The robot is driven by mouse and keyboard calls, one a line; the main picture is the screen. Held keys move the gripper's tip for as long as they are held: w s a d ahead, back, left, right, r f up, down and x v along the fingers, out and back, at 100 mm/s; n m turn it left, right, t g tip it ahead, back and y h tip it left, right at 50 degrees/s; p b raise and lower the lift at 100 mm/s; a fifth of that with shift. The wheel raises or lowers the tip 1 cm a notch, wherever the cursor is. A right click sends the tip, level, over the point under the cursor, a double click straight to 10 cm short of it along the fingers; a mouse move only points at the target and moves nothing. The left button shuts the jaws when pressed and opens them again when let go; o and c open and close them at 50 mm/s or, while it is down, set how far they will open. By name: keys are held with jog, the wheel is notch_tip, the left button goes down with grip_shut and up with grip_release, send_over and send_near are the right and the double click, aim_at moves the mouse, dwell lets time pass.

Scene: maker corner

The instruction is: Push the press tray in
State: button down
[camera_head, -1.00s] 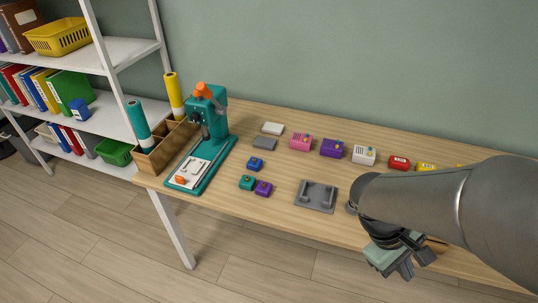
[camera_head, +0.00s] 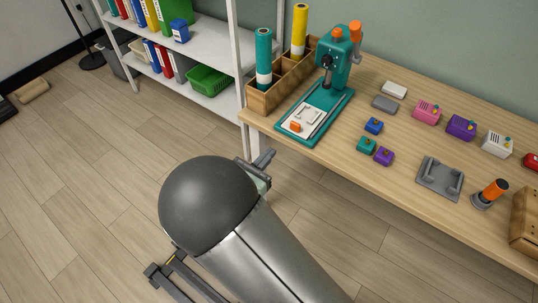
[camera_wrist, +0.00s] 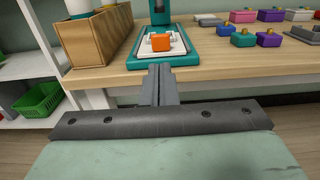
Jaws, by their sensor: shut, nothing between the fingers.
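The press (camera_head: 337,66) is teal with an orange knob on top and stands at the left end of the table. Its white press tray (camera_head: 304,120) sticks out at the front of the teal base, with an orange handle (camera_head: 295,127) at the near end. In the wrist view the white tray (camera_wrist: 145,53) and its orange handle (camera_wrist: 163,41) lie straight ahead, beyond the fingertips. My gripper (camera_head: 270,156) is shut and empty. It is in front of the table edge, near the press and apart from the tray. The fingertips also show in the wrist view (camera_wrist: 159,68).
A wooden bin (camera_head: 283,84) with teal and yellow rolls stands left of the press. Small teal (camera_head: 366,145), purple (camera_head: 384,156) and blue (camera_head: 374,125) blocks lie to its right. A grey fixture (camera_head: 440,178) is farther right. A white shelf (camera_head: 215,60) stands at left.

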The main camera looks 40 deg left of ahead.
jog(key=p, duration=0.1)
send_near(301, 122)
jog(key=shift+w+r, duration=1.15)
jog(key=w, duration=0.2)
jog(key=w+b, duration=0.1)
jog(key=w, duration=0.1)
jog(key=w+b, duration=0.1)
jog(key=w, duration=0.2)
jog(key=shift+a+f, duration=0.15)
jog(key=shift+a, duration=0.15)
jog(key=shift+w, duration=0.45)
jog(key=shift+s, duration=0.15)
